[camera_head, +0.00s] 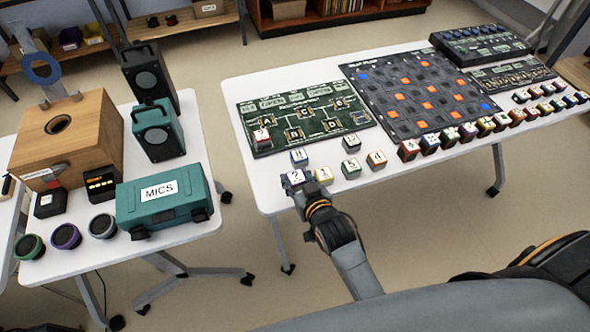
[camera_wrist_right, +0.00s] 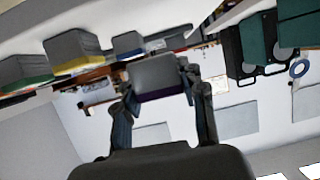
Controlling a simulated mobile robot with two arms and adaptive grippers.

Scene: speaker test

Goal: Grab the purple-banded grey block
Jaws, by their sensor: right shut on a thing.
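The purple-banded grey block (camera_head: 295,178) is at the near left edge of the white table, with a "?" on its white label. My right gripper (camera_head: 304,190) is shut on it. In the right wrist view the block (camera_wrist_right: 158,74) sits between the two fingers, with its purple band facing the palm. Whether it still touches the table is hard to tell. A yellow-banded block (camera_head: 324,175) stands close to its right, and a blue-banded block (camera_head: 299,157) stands just behind it. My left gripper is not in view.
More blocks stand nearby, including a green-banded one (camera_head: 351,168) and an orange-banded one (camera_head: 377,160). A circuit board panel (camera_head: 340,122) and a checkered board (camera_head: 440,115) lie behind. A left table holds a teal MICS case (camera_head: 190,207) and speakers (camera_head: 158,132).

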